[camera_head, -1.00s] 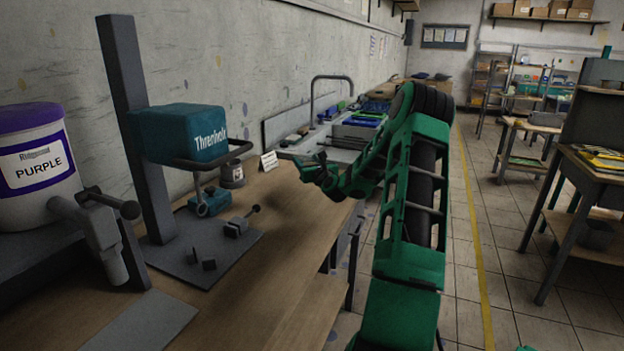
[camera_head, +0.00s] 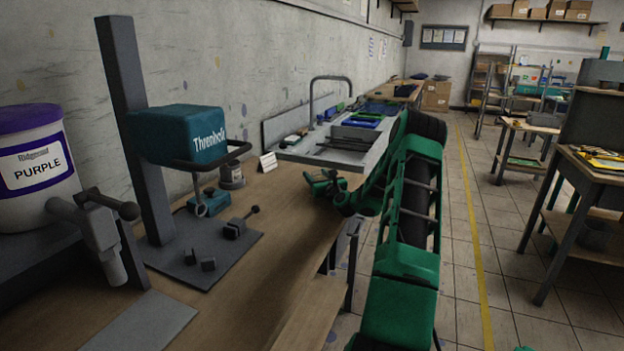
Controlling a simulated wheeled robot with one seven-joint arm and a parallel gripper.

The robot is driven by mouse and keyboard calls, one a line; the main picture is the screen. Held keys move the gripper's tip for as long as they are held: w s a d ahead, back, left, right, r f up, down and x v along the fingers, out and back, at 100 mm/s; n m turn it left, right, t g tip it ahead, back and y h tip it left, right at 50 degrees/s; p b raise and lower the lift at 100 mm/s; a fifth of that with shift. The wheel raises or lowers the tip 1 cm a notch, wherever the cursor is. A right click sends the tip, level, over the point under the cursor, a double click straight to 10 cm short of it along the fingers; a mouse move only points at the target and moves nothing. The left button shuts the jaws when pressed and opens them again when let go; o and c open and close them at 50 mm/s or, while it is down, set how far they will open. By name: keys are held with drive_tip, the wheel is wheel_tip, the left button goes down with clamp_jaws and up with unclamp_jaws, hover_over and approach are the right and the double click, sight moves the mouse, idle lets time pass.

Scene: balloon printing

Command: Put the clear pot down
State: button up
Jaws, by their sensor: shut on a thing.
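My gripper (camera_head: 322,184) is at the end of my green arm, above the right edge of the wooden workbench (camera_head: 262,225). It is small in the view and is shut on the clear pot. I cannot make out the pot's outline at the fingers. Whether the pot touches the bench is not clear.
A teal press marked "Threnholt" (camera_head: 180,135) stands on a grey plate on the bench, left of my gripper. A small grey pot (camera_head: 231,176) and a white card (camera_head: 268,162) stand behind it. A purple-lidded tub (camera_head: 35,170) is at far left. Bare wood lies in front of my gripper.

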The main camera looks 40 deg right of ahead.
drive_tip(key=o, duration=1.3)
drive_tip(key=v, duration=1.2)
drive_tip(key=shift+w, duration=0.15)
